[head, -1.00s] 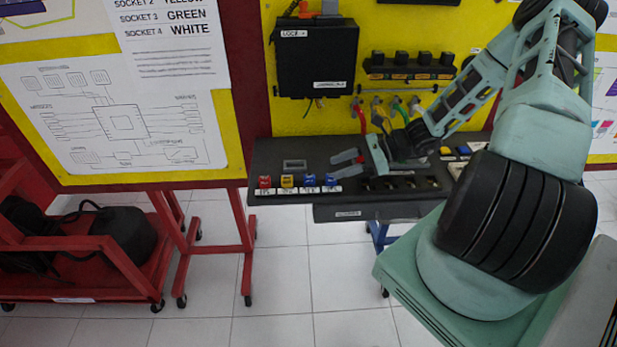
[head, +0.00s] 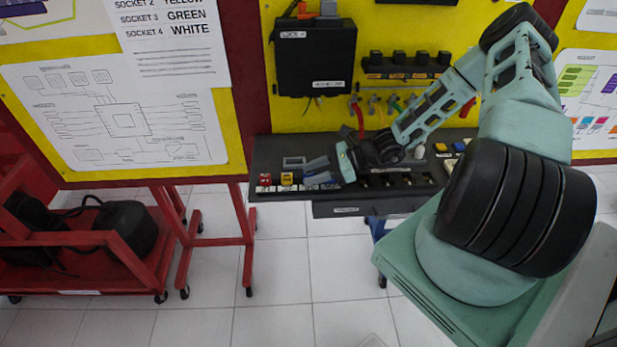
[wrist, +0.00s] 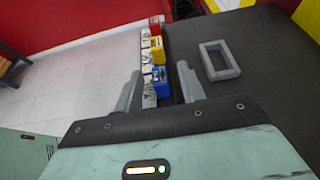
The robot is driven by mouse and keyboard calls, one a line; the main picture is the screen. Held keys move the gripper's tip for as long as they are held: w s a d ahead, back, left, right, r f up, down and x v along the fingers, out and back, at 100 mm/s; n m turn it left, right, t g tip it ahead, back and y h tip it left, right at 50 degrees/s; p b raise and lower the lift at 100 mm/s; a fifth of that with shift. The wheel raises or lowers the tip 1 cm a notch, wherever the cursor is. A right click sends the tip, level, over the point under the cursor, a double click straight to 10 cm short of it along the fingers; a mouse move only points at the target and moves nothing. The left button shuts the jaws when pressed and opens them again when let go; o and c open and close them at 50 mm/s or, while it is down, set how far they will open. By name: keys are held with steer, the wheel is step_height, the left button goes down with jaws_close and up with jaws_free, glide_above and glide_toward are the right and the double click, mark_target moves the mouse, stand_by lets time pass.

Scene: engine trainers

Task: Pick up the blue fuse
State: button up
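The blue fuse (wrist: 161,76) stands in the row at the edge of the dark bench, past the yellow fuse (wrist: 157,50) and the red fuse (wrist: 154,26) in the wrist view. My gripper (wrist: 158,70) is open, with one finger on each side of the blue fuse. I cannot tell whether either finger touches it. In the head view my gripper (head: 316,172) covers most of the blue fuses. The red fuse (head: 265,180) and yellow fuse (head: 287,180) stay visible to its left. A second blue fuse is hidden now.
A grey rectangular frame (wrist: 219,60) lies on the bench beside my gripper. Dark sockets (head: 400,180) are to its right. A black box (head: 315,57) hangs on the yellow board behind. White labels (wrist: 149,95) run along the fuse row.

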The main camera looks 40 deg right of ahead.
jaws_close()
steer(key=shift+r, duration=0.1)
